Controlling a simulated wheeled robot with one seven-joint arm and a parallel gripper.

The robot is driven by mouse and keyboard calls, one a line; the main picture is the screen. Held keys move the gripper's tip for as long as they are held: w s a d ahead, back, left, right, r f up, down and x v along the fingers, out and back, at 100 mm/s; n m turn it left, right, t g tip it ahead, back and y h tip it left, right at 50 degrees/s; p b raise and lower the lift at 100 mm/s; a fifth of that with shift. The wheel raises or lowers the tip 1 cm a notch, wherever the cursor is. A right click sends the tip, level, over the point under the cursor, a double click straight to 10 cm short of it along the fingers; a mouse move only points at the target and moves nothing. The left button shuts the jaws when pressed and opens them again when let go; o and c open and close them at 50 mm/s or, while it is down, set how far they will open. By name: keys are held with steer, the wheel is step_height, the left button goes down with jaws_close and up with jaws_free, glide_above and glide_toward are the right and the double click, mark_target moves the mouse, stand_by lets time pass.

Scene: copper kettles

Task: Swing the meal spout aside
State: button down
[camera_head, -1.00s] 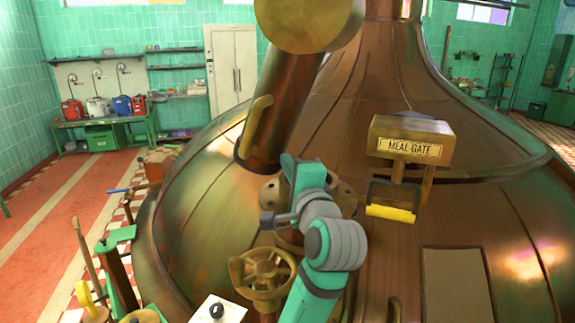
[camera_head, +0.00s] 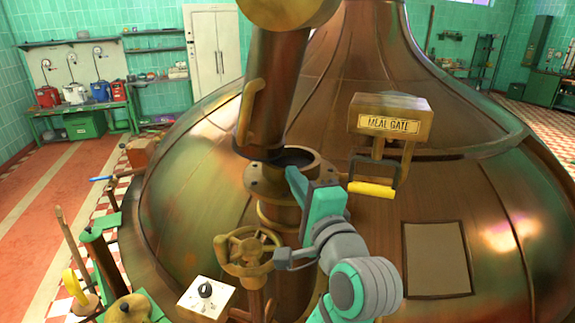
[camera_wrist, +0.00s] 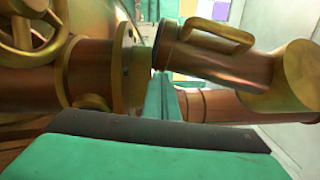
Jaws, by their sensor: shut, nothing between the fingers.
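The meal spout (camera_head: 275,90) is a copper tube with a side handle, slanting down from a brass joint. Its lower end stands over the left part of a bolted inlet flange (camera_head: 260,183), whose dark opening shows at the right. In the wrist view the spout (camera_wrist: 225,62) lies sideways, its end close to the flange (camera_wrist: 122,65) and offset from it. My gripper (camera_head: 295,174) is shut and empty, its tip in front of the flange's right part, below the spout's end. I cannot tell whether it touches either. Its teal fingers also show in the wrist view (camera_wrist: 170,100).
A brass handwheel (camera_head: 247,250) stands left of my arm. A "MEAL GATE" box (camera_head: 390,117) with a yellow-gripped lever (camera_head: 371,189) is to the right on the copper kettle (camera_head: 480,190). A white knob panel (camera_head: 206,297) is at the lower left.

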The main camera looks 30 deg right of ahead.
steer(key=shift+s+f, duration=0.1)
steer(key=shift+s, duration=0.65)
steer(key=shift+w, duration=0.1)
steer(key=shift+d, duration=0.1)
steer(key=s+a+r+n+t+y, duration=0.1)
steer(key=s+a+r+y, duration=0.1)
steer(key=s, duration=0.4)
steer(key=shift+s+a+r+t+y, duration=0.15)
steer(key=shift+a+r+t+y, duration=0.25)
steer(key=shift+y, duration=0.2)
steer(key=shift+r, duration=0.1)
